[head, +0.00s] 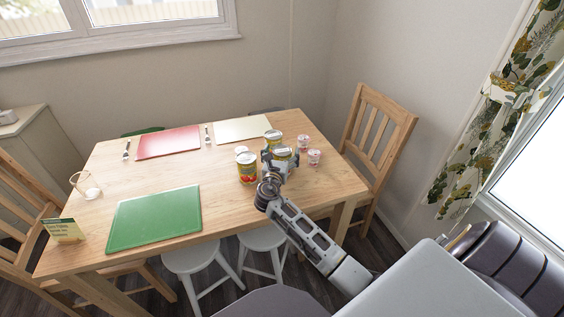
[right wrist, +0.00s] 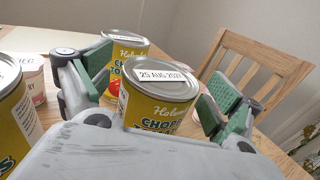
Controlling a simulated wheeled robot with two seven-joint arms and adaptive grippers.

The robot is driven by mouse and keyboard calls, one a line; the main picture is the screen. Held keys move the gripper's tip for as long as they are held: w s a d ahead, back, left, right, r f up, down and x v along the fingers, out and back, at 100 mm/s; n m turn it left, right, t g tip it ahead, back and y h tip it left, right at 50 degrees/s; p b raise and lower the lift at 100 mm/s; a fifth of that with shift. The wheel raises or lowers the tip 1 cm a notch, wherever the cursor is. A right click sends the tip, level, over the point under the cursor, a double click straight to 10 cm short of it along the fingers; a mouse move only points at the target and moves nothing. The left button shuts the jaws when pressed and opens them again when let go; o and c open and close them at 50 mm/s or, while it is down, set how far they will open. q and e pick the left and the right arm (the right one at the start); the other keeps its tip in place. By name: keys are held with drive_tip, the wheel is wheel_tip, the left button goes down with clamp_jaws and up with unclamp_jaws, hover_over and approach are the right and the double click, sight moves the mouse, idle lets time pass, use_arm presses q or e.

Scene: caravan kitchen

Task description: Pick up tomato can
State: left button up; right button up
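A yellow tomato can (head: 283,153) with a silver lid stands upright on the wooden table. It is also in the right wrist view (right wrist: 158,98), labelled as chopped tomatoes with a white date sticker on its lid. My right gripper (head: 281,160) is open, with one finger on each side of this can. In the right wrist view the green-padded fingers (right wrist: 160,95) appear apart from the can's sides. Its lower part is hidden by the gripper. Two similar yellow cans stand near: one to the left (head: 247,170), one behind (head: 273,136). My left gripper is not in view.
Small white-and-red tubs (head: 314,157) stand right of the cans. A green mat (head: 155,215), a red mat (head: 168,142), a cream mat (head: 242,129) and a glass (head: 86,186) occupy the table. A wooden chair (head: 377,135) stands at the right end.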

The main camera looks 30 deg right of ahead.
drive_tip(key=c, duration=1.4)
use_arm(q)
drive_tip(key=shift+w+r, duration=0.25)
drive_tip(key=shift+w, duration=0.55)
use_arm(e)
drive_tip(key=shift+c, duration=0.2)
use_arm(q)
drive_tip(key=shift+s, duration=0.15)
use_arm(e)
drive_tip(key=shift+r, duration=0.25)
drive_tip(key=shift+r+p, duration=0.3)
drive_tip(key=shift+r, duration=0.5)
wheel_tip(320, 180, up, 6)
drive_tip(key=shift+r+p, duration=0.25)
drive_tip(key=shift+p, duration=0.6)
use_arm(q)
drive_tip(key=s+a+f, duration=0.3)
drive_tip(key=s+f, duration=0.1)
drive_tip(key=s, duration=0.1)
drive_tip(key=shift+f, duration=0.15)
use_arm(e)
drive_tip(key=shift+r, duration=0.8)
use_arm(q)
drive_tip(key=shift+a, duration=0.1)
